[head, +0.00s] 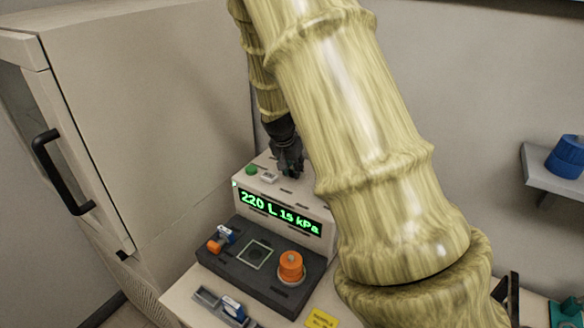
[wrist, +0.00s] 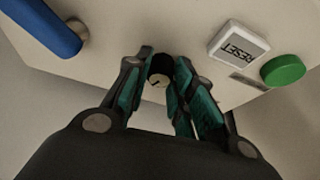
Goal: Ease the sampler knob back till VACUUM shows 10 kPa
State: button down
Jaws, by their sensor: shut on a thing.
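The sampler unit's light housing (head: 310,229) has a green display (head: 280,211) that reads 220 L and 15 kPa. My gripper (head: 289,168) is at the top of the housing, behind the display. In the wrist view, my gripper (wrist: 160,76) is shut on a small black knob (wrist: 158,70) with a pale end face and a dark mark on it. The fingers stand on both sides of this knob, and its lower part is hidden. In the head view the knob is hidden by my gripper.
A green button (head: 252,169) and a white RESET button (wrist: 238,42) are close beside my gripper. A blue cylinder (wrist: 45,25) is on the other side. A dark base (head: 225,259) with an orange knob (head: 290,264) lies in front. A cabinet door (head: 85,130) stands left.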

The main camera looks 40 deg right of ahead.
jog(key=c, duration=2.2)
grip_release()
jog(key=shift+w+m+g+h, duration=0.1)
jog(key=shift+m+g+h, duration=0.35)
jog(key=shift+m, duration=1.25)
jog(key=shift+y, duration=0.25)
jog(key=o, duration=1)
jog(key=w+v, duration=0.1)
jog(key=v, duration=1.1)
jog(key=shift+s, duration=0.35)
